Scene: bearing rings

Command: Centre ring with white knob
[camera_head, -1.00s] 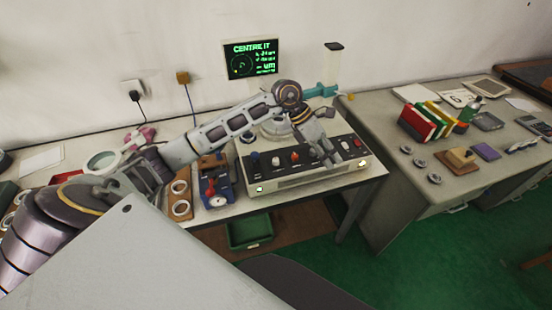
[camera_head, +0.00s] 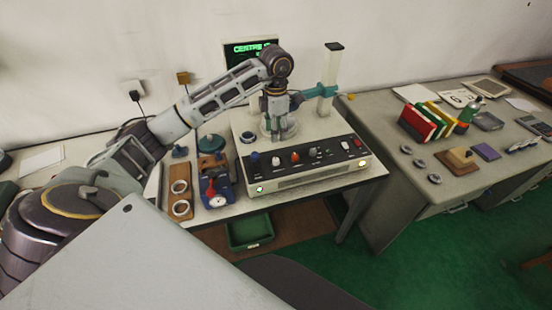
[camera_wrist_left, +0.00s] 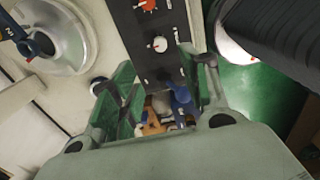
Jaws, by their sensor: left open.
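The grey instrument box (camera_head: 322,176) stands on the table with a row of knobs on its dark front panel. My left gripper (camera_head: 277,127) is open and empty, behind the panel and in front of the round stage on the box. In the left wrist view its fingers (camera_wrist_left: 155,78) spread over the panel, near the blue knob (camera_wrist_left: 180,93). The pale metal ring on the stage (camera_wrist_left: 52,42) is partly hidden in the head view. My right gripper is out of view.
A teal probe arm (camera_head: 318,90) reaches toward the stage from an upright post. The screen (camera_head: 240,50) behind is partly covered by my arm. A blue dial-gauge stand (camera_head: 217,187) and a wooden board with rings (camera_head: 180,193) stand left of the box.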

